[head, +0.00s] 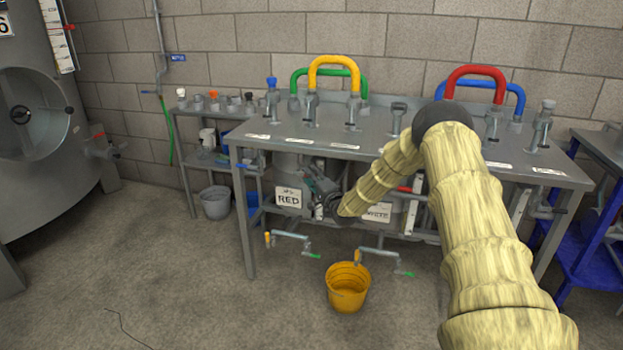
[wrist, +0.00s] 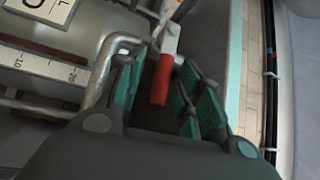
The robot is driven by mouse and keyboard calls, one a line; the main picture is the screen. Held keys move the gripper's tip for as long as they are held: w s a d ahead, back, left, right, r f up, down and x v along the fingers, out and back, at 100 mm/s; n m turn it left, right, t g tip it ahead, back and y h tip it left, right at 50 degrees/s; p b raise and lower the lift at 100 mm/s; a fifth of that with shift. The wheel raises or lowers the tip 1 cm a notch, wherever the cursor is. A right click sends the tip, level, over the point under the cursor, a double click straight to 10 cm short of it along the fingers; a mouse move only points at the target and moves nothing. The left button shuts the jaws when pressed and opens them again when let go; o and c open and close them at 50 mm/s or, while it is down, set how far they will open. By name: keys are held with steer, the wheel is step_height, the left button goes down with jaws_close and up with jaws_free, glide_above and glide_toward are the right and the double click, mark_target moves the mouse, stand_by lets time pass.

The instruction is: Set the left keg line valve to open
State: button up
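My gripper (head: 322,192) is at the front of the bench, just right of the RED sign (head: 289,197). In the wrist view my gripper (wrist: 163,92) is open, with teal pads on both sides of a red lever handle (wrist: 160,82). This handle, by its place the left keg line valve's, runs up to a pale metal part. A dark gap shows beside it; I cannot tell whether a pad touches it. In the head view my gripper hides this valve. Another red handle (head: 406,189) shows near the WHITE sign (head: 377,212), partly behind my arm.
The steel bench (head: 262,143) carries red, blue, green and yellow hoses. A grey bucket (head: 215,202) and a large tank (head: 40,130) are at the left. The floor at front left is mostly clear.

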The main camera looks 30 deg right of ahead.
steer(key=shift+w, duration=0.25)
jaws_close()
steer(key=shift+f, duration=0.1)
